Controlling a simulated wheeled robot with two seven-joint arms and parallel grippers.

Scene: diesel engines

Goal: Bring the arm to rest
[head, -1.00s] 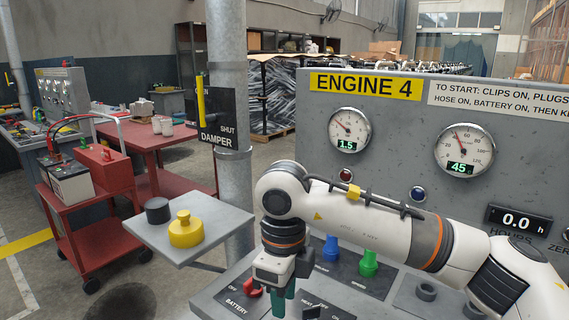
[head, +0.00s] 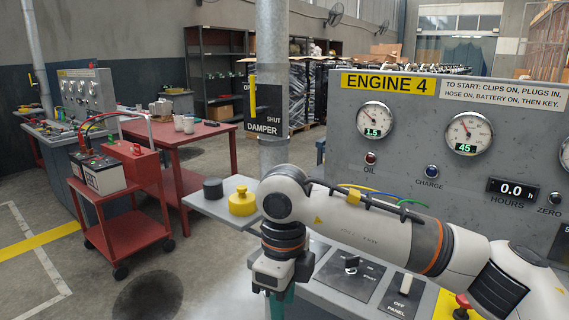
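My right arm comes in from the right and is bent at the elbow, with the wrist hanging down in front of the engine 4 panel (head: 400,165). My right gripper (head: 281,303) points downward at the bottom edge of the head view. Its teal fingers are cut off by the frame, so I cannot tell whether they are open or shut. It shows left of the sloped console's switches (head: 352,265). My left gripper is not in view.
A small grey shelf (head: 215,207) holds a black cap and a yellow knobbed cap (head: 242,202). The damper post (head: 271,80) stands behind it. A red cart (head: 128,215) carries a battery. The floor at lower left is clear.

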